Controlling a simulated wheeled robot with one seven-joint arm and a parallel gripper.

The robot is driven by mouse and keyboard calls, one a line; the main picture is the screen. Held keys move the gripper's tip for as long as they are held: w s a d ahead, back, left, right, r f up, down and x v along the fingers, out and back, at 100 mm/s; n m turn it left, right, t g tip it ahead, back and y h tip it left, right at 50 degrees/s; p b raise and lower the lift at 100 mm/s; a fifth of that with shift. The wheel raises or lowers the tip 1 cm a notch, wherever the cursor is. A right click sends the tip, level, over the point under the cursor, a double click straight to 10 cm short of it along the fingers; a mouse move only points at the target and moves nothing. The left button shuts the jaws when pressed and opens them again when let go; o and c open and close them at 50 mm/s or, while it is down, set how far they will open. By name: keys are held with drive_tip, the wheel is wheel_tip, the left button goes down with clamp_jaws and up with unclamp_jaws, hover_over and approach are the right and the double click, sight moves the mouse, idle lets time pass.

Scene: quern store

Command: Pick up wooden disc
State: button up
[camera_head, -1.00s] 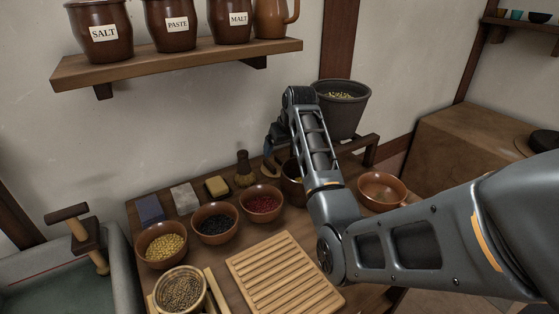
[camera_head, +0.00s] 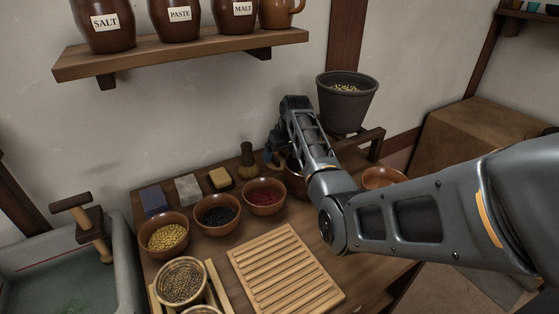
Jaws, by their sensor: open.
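I cannot clearly make out a wooden disc. A small tan curved edge shows beside my gripper, but most of it is hidden and I cannot tell what it belongs to. My gripper (camera_head: 273,158) is at the back of the wooden table (camera_head: 210,262), just right of a dark-handled brush (camera_head: 247,155). It is open, points down, and is partly hidden behind my arm. I cannot see anything held between its fingers.
Bowls of yellow (camera_head: 164,236), dark (camera_head: 217,212) and red (camera_head: 264,196) contents stand left of my arm. A slatted board (camera_head: 285,270) lies in front. A grey bucket (camera_head: 346,100) stands behind my arm. A brown bowl (camera_head: 383,178) is partly hidden by my arm. A shelf (camera_head: 190,52) hangs above.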

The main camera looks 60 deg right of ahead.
drive_tip(key=shift+c, duration=0.4)
drive_tip(key=c, duration=1.1)
drive_tip(key=shift+r, duration=0.15)
